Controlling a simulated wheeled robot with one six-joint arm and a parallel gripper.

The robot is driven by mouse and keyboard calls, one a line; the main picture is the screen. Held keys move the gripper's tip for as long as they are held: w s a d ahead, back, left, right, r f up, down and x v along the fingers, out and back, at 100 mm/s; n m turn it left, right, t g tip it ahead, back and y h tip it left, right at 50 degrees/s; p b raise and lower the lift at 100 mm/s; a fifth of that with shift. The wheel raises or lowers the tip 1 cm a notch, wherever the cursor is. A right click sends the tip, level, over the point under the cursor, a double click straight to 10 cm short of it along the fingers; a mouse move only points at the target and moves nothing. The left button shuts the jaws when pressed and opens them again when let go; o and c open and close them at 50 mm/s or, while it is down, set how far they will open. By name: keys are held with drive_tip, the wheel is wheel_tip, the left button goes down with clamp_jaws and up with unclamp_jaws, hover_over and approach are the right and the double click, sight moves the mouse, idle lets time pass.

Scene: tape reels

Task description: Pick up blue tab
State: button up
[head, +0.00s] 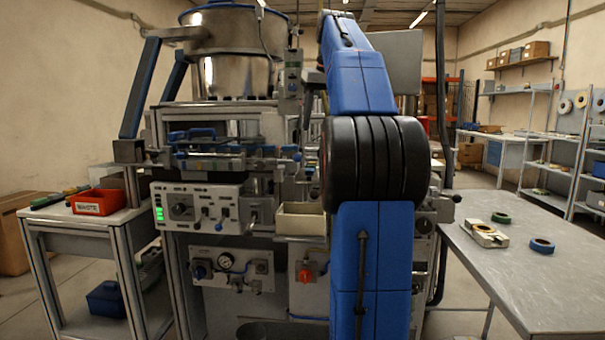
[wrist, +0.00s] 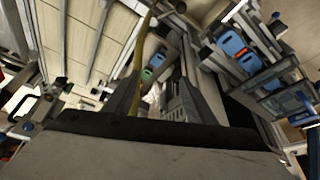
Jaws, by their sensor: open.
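My gripper (wrist: 165,75) shows in the wrist view with its two fingers apart and nothing clearly held between them. In the head view it is hidden behind my own blue arm. I cannot pick out the blue tab for certain. Small blue parts (wrist: 232,44) with a red one among them show at the upper right of the wrist view, to the right of my gripper. Another small blue part (wrist: 158,59) shows beyond the fingers, beside a green one (wrist: 147,73). In the head view, blue parts (head: 192,134) sit along the top of the machine.
The machine (head: 215,255) with its steel bowl (head: 235,50) stands in front of me. A red bin (head: 98,202) is on the left cart. A beige tray (head: 301,218) juts from the machine. The right table (head: 520,285) holds a blue roll (head: 542,246) and a green roll (head: 501,218).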

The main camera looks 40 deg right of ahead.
sight(311, 170)
drive_tip(key=x, duration=1.6)
drive_tip(key=shift+s+d+f, duration=0.1)
drive_tip(key=shift+s, duration=0.05)
drive_tip(key=shift+c, duration=0.3)
drive_tip(key=c, duration=1.2)
